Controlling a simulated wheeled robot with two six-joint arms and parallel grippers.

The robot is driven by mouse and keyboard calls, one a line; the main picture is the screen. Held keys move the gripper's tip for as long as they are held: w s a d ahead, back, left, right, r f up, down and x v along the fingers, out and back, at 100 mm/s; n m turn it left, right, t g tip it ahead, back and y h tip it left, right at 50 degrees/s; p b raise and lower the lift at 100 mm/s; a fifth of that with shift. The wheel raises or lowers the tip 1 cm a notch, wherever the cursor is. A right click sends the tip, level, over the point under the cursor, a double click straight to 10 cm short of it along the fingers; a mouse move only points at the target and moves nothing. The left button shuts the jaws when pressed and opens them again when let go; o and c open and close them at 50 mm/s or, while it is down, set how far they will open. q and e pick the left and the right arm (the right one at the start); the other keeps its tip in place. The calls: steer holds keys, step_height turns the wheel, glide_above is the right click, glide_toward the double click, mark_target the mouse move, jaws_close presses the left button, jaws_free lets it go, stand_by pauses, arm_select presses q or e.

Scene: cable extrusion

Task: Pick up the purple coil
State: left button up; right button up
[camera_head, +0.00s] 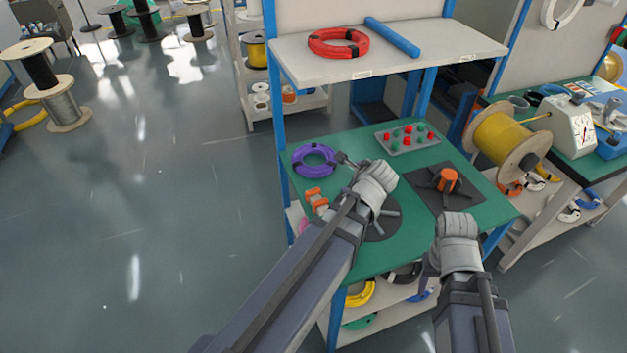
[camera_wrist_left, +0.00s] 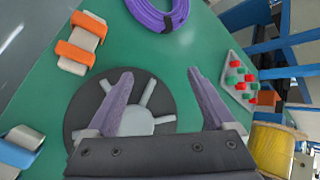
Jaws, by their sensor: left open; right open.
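The purple coil (camera_head: 298,163) lies flat at the back left of the green tabletop. In the left wrist view the purple coil (camera_wrist_left: 152,17) is at the top edge, partly cut off. My left gripper (camera_head: 343,159) is open and empty, just right of the coil in the head view. In the left wrist view its fingers (camera_wrist_left: 160,75) are spread, apart from the coil, with a dark round disc (camera_wrist_left: 85,112) behind them. My right gripper (camera_head: 434,262) is at the front right of the table, mostly hidden by its own wrist; nothing shows in it.
Orange-and-white clamps (camera_head: 316,199) sit at the table's left edge. A button panel (camera_head: 407,138) and a dark plate with an orange post (camera_head: 448,180) stand to the right. A shelf (camera_head: 390,65) with a red coil (camera_head: 338,53) overhangs the back. A yellow spool (camera_head: 503,138) is further right.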

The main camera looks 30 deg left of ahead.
mark_target(331, 156)
arm_select(q)
steer(key=w+a+f+m+t+b, duration=0.1)
steer(key=w+a+m+b, duration=0.1)
steer(key=m+b, duration=0.1)
steer(key=w+a+f+m+t+y+b, duration=0.1)
steer(key=w+a+f+m+b, duration=0.1)
steer(key=a+m+b, duration=0.1)
steer(key=w+a+f+m+t+y+b, duration=0.1)
steer(key=w+a+f+m+b, duration=0.1)
steer(key=a+m, duration=0.1)
steer(key=shift+a+f+b, duration=0.1)
steer(key=shift+a+b, duration=0.15)
steer(key=shift+b, duration=0.15)
steer(key=shift+w+a+m+t+b, duration=0.3)
steer(key=shift+a+m+t, duration=0.15)
steer(key=shift+m, duration=0.45)
steer(key=shift+b+x, duration=0.5)
steer(key=shift+x, duration=0.75)
steer(key=x, duration=0.1)
steer(key=b+x, duration=0.1)
steer(key=x, duration=0.1)
steer(key=b+x, duration=0.1)
steer(key=x, duration=0.1)
steer(key=shift+w+d, duration=0.2)
steer(key=shift+w, duration=0.2)
steer(key=shift+s, duration=0.1)
arm_select(e)
step_height(331, 156, down, 15)
arm_select(q)
steer(key=shift+c, duration=0.4)
